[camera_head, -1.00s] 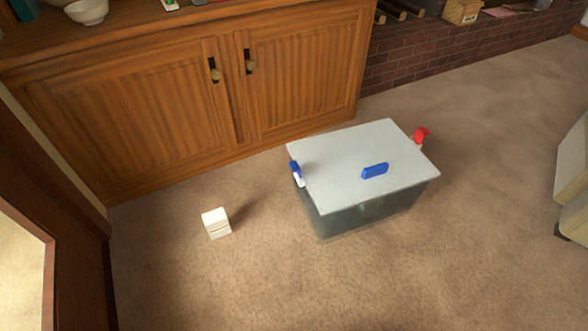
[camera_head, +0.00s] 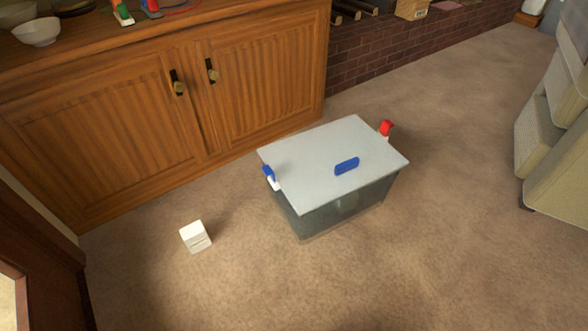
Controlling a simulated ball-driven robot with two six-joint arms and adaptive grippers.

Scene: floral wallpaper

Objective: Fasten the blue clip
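A storage box with dark see-through walls (camera_head: 345,207) stands on the carpet in the middle of the view. A flat light-grey lid (camera_head: 320,150) lies on it, with a blue handle (camera_head: 347,166) on top. The blue clip (camera_head: 268,173) is at the lid's left edge, with a white part (camera_head: 274,184) below it. Whether it is latched is too small to tell. A red clip (camera_head: 386,128) stands up at the right edge and looks raised. Neither of my grippers is in view.
A wooden cabinet (camera_head: 150,120) stands behind and left of the box. A small white cube (camera_head: 195,236) lies on the carpet to the left. A beige piece of furniture (camera_head: 560,140) stands at the right. The carpet in front is clear.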

